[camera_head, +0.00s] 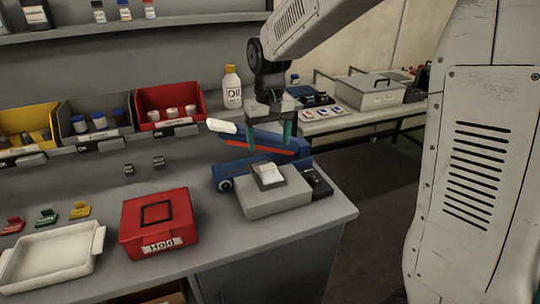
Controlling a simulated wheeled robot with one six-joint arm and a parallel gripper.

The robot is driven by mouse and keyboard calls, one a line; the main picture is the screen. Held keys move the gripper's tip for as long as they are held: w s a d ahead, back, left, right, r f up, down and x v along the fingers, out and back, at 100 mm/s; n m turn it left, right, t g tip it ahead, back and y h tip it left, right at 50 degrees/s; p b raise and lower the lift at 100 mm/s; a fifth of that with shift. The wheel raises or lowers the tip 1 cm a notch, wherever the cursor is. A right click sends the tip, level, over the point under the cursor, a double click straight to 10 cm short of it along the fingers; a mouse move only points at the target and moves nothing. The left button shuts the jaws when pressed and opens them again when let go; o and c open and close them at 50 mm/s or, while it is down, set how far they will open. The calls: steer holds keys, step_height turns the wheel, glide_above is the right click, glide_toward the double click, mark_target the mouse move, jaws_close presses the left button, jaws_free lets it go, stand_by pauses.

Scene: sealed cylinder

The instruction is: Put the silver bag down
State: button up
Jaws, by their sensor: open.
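A small silver-white bag (270,173) appears to lie on the dark-edged top plate of a grey box (276,204) near the bench's right end. My gripper (271,143) is above and behind it in the picture, pointing down. The fingers show in front of a blue sealer-like device (232,172) with a red strip and a white handle. A gap shows between the fingertips and the bag. The exact height of the gripper over the bench is hard to tell.
A red "Hold" box (159,222) and a white tray (55,262) stand to the left. Yellow, grey and red bins line the back, beside an oil bottle (232,88). A black device (317,183) sits right of the grey box. The bench middle is mostly clear.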

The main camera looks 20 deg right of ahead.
steer(key=s+d+r, duration=0.1)
steer(key=s+r, duration=0.3)
steer(key=s, duration=0.3)
steer(key=s+d+r, duration=0.1)
steer(key=s+r, duration=0.2)
steer(key=s, duration=0.4)
steer(key=s+d+f+t, duration=0.1)
steer(key=s+f, duration=0.1)
steer(key=s, duration=1.4)
steer(key=shift+d, duration=0.15)
